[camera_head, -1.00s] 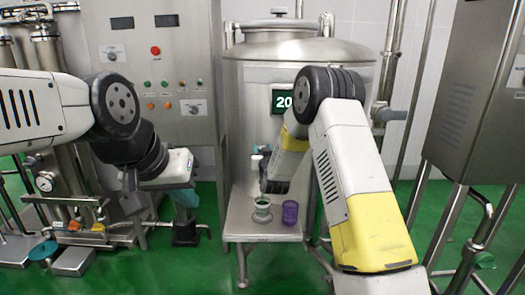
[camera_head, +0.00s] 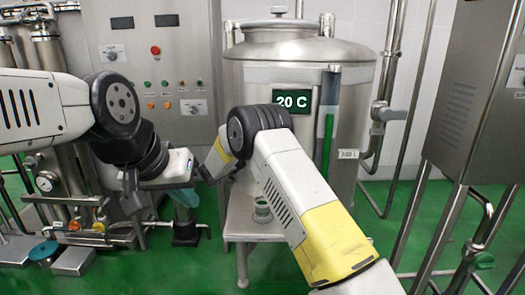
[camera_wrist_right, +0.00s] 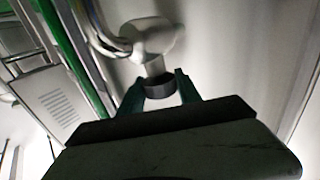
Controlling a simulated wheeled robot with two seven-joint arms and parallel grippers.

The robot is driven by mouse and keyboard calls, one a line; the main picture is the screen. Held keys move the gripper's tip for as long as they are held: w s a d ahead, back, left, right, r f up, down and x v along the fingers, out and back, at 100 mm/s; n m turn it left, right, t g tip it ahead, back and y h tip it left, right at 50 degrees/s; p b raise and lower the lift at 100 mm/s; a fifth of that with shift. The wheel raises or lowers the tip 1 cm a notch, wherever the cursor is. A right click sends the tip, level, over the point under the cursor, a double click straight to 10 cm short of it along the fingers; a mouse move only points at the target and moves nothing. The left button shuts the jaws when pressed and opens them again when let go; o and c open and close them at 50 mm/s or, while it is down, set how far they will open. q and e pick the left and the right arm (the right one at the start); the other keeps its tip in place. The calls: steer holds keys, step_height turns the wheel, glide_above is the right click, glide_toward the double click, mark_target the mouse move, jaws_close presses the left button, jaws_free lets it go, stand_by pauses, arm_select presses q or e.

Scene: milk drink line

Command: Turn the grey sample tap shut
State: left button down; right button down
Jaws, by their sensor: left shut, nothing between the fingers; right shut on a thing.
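The grey sample tap (camera_wrist_right: 150,38) shows close up in the right wrist view, a pale rounded body with a short stem and a dark round end (camera_wrist_right: 158,88). My right gripper (camera_wrist_right: 160,88) has its green fingers on both sides of that dark end and is shut on it. In the head view my right arm crosses in front of the tank, and the tap and right fingertips are hidden. My left gripper (camera_head: 185,197), with teal fingers, is shut and empty at the left, above the floor beside the control cabinet.
The steel tank (camera_head: 345,80) has a display reading 20 C (camera_head: 292,101) and a green level gauge (camera_head: 328,140). A cup (camera_head: 262,209) with something green inside stands on the steel shelf (camera_head: 240,229) below. The control cabinet (camera_head: 150,75) stands left, with pipes on both sides.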

steer(key=shift+r+m+g+h, duration=0.1)
steer(key=shift+m+g+h, duration=0.5)
steer(key=shift+h, duration=0.1)
steer(key=c, duration=0.8)
jaws_free()
steer(key=shift+c, duration=0.2)
steer(key=v, duration=0.7)
steer(key=shift+s+a, duration=0.2)
steer(key=shift+a, duration=0.1)
